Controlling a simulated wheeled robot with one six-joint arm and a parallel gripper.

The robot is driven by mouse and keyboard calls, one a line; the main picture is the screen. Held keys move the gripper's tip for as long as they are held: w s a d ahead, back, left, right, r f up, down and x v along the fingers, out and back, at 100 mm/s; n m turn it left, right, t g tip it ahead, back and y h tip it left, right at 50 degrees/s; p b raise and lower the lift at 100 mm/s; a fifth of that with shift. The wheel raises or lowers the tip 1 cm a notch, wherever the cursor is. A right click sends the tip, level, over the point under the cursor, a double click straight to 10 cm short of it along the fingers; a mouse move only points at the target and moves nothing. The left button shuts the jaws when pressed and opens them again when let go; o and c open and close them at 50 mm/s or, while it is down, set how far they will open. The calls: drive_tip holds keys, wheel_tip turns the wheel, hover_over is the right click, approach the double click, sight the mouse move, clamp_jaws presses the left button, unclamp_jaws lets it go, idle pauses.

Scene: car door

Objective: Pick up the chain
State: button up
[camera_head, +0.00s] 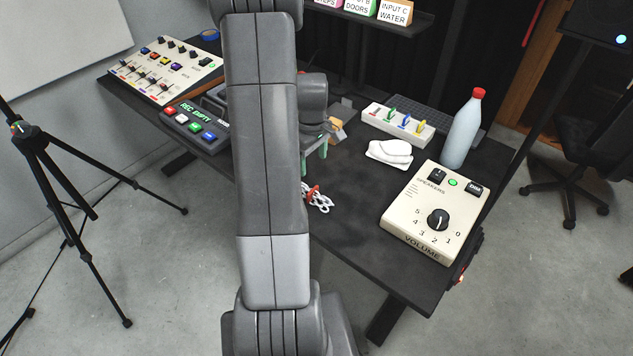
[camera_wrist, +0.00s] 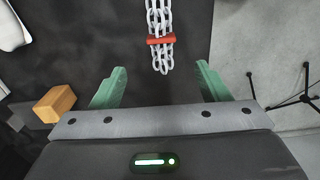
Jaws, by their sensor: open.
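A white chain (camera_wrist: 161,45) with an orange-red band (camera_wrist: 161,40) around it lies on the dark table in the wrist view, at the top middle. My gripper (camera_wrist: 160,80) is open, its green fingers apart, with the near end of the chain lying between the line of the fingers and just beyond them. Nothing is held. In the head view, the chain (camera_head: 320,203) shows near the table's front edge, partly hidden behind my arm. My gripper (camera_head: 316,150) is seen above the table beyond it, also partly covered by the arm.
A volume box (camera_head: 420,215) stands at the right, with a bottle (camera_head: 462,130) behind it and a white cloth (camera_head: 389,152) nearer the middle. A button panel (camera_head: 195,127) and a slider panel (camera_head: 165,68) are at left. A wooden block (camera_wrist: 55,103) lies left of my gripper.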

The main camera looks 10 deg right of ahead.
hover_over(312, 190)
wheel_tip(312, 190, down, 8)
drive_tip(key=shift+s+r+p, duration=0.1)
drive_tip(key=shift+r+p, duration=0.05)
drive_tip(key=shift+p, duration=0.15)
drive_tip(key=shift+f+p, duration=0.75)
drive_tip(key=shift+f, duration=2.1)
drive_tip(key=c, duration=1.3)
